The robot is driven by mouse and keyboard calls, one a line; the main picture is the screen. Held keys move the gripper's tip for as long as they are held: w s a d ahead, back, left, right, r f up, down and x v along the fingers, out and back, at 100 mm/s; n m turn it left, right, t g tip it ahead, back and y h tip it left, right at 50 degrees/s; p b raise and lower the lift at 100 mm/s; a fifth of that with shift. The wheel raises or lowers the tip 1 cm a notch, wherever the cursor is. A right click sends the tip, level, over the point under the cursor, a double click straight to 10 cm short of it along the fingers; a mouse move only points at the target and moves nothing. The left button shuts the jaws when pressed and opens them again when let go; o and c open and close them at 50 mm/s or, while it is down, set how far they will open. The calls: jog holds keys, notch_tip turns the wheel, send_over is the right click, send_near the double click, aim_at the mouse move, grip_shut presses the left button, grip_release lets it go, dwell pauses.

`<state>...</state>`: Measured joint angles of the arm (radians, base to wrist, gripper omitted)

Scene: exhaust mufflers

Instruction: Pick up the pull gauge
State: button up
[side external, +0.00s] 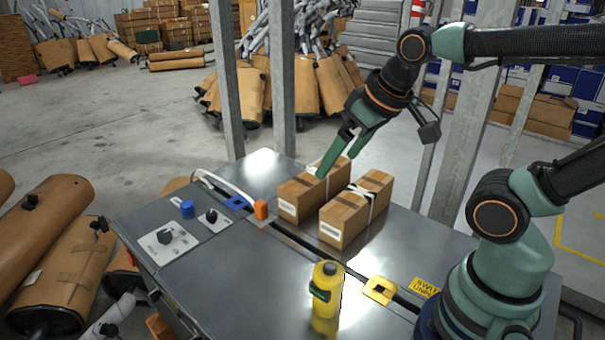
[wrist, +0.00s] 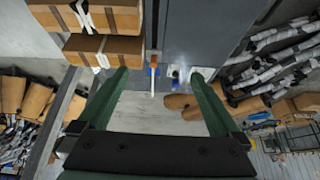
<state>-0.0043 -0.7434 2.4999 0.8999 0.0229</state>
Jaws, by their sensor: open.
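No thing here is plainly marked as the pull gauge, and I cannot tell which one it is. A yellow cylinder with a dark green band (side external: 326,297) stands upright near the front of the metal table (side external: 240,290). A yellow block (side external: 380,290) sits right of it on the table's dark slot. An orange piece (side external: 261,210) and a blue piece (side external: 238,202) sit along the same slot at the far left. My gripper (side external: 335,163) is open and empty, above the cardboard boxes. In the wrist view, my open fingers (wrist: 160,74) have nothing between them; a blue piece (wrist: 152,72) lies below.
Two taped cardboard boxes (side external: 355,208) stand side by side on the table; they also show in the wrist view (wrist: 105,48). Steel posts (side external: 280,75) rise behind. The front left tabletop is clear.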

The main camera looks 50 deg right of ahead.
jog(key=s+a+f+m+g, duration=0.1)
jog(key=a+f+m+g, duration=0.2)
jog(key=a+f+m, duration=0.3)
jog(key=m+g, duration=0.2)
jog(key=m, duration=0.6)
send_over(332, 265)
jog(key=f, duration=0.5)
jog(key=shift+w+d, duration=0.2)
jog(key=shift+w, duration=0.1)
jog(key=shift+s+a+f+m+g, duration=0.2)
jog(key=shift+s+f+m+g, duration=0.05)
jog(key=shift+f+m+g, duration=0.1)
notch_tip(332, 265, down, 5)
jog(key=shift+s+f, duration=0.1)
jog(key=shift+f, duration=0.05)
jog(key=shift+a+f, duration=0.15)
jog(key=shift+f, duration=1.55)
jog(key=shift+a+f, duration=0.1)
jog(key=shift+f, duration=1.55)
jog(key=c, duration=1.5)
